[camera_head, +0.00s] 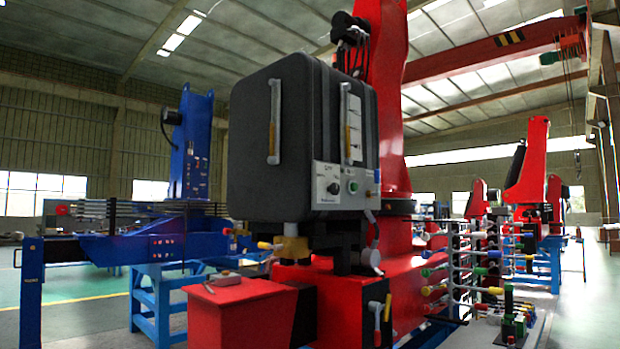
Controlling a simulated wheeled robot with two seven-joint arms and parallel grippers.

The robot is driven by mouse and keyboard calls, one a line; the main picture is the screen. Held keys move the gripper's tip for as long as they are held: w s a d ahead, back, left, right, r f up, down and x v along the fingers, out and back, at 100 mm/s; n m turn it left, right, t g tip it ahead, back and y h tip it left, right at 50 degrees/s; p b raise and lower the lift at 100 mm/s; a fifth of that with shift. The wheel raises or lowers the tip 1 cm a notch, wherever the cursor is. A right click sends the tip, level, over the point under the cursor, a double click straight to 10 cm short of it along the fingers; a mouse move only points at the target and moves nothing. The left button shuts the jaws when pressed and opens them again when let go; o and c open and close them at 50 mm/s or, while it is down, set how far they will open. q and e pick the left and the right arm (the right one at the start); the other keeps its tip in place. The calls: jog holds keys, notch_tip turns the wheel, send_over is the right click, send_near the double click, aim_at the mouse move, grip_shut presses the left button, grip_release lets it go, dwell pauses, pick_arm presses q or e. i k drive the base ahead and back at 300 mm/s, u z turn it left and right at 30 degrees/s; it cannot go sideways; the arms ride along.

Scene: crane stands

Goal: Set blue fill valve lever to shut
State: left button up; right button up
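I cannot pick out the blue fill valve lever for certain. A rack of pipes (462,262) with several coloured handle ends stands right of the red crane. A small blue end (494,254) shows on it, too small to tell whether it is a lever or how it is set. A blue crane stand (190,150) is at the left, with a small panel (166,246) on its base whose details are too small to read. Neither of my grippers shows in this view.
A red crane (392,110) with a dark control cabinet (280,150) fills the middle. Open floor (75,305) shows at left and far right.

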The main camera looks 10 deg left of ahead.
aim_at(377, 192)
jog(key=u, duration=0.65)
jog(key=i, duration=0.7)
jog(key=u, duration=0.25)
